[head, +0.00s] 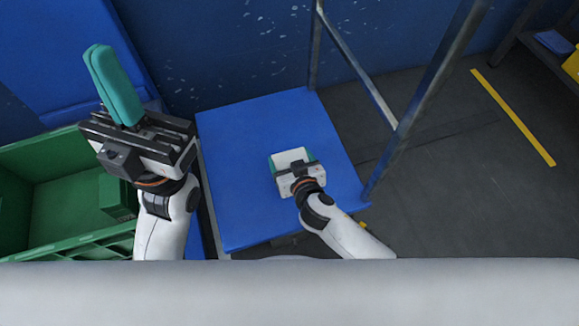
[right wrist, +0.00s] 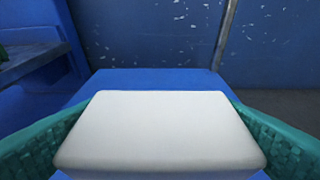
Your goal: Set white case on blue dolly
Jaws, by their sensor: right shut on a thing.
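The white case (head: 293,157) is between the teal fingers of my right gripper (head: 292,160), over the middle of the blue dolly (head: 240,215). In the right wrist view the white case (right wrist: 160,135) fills the lower middle, with a teal finger pressed on each side. The blue deck (right wrist: 160,80) shows behind it. I cannot tell whether the case touches the deck. My left gripper (head: 113,85) is raised at the upper left of the head view, its teal fingers together with nothing between them.
A green crate (head: 50,150) stands left of the dolly, partly behind my left arm. The dolly's grey metal frame (head: 400,130) rises at its right and back. A blue wall (head: 230,50) is behind. Open dark floor (head: 460,190) with a yellow line (head: 515,120) lies right.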

